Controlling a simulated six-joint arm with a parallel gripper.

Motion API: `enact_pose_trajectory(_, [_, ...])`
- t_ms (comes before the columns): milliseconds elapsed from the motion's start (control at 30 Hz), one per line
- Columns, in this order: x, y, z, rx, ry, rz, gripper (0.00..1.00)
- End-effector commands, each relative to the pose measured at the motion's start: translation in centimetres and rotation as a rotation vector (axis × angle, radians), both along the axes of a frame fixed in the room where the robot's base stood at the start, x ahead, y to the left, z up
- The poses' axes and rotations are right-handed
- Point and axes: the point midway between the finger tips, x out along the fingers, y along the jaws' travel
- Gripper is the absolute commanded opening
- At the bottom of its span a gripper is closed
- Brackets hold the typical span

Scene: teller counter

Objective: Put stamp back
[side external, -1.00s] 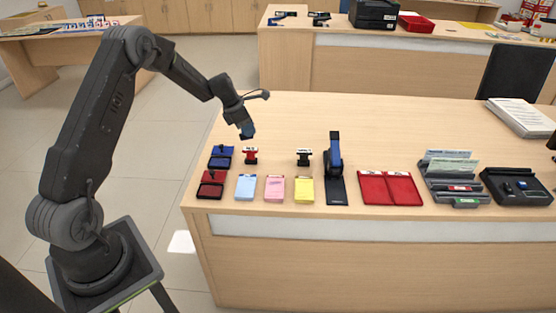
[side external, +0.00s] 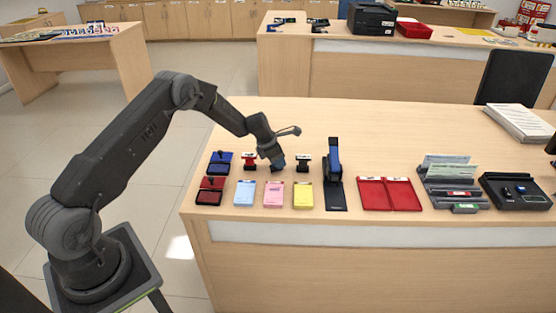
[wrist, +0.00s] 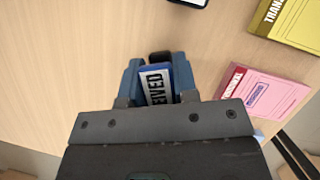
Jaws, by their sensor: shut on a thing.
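My gripper (side external: 276,160) is shut on a blue stamp, low over the counter between the red stamp (side external: 249,160) and the black stamp (side external: 303,161). In the wrist view the held stamp (wrist: 157,86) sits between the blue fingers (wrist: 158,76), with a white label ending in "VED" on top. Its lower part is hidden by the gripper, so I cannot tell whether it touches the counter. The red and black stamps stand upright on either side in the side view.
Blue (side external: 244,193), pink (side external: 274,194) and yellow (side external: 304,193) pads lie in front. Blue (side external: 219,163) and red (side external: 210,190) ink pads are at left. A tall blue-black stapler-like tool (side external: 334,165) and red folders (side external: 388,193) are right.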

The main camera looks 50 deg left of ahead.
Motion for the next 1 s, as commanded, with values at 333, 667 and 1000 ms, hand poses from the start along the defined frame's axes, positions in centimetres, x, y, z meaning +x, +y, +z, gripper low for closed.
enact_pose_trajectory(333, [0.1, 0.0, -0.2, 0.001, -0.003, 0.001, 0.12])
enact_pose_trajectory(667, [0.1, 0.0, -0.2, 0.001, -0.003, 0.001, 0.53])
enact_pose_trajectory(1000, [-0.2, 0.2, 1.2, 0.001, -0.005, 0.001, 0.53])
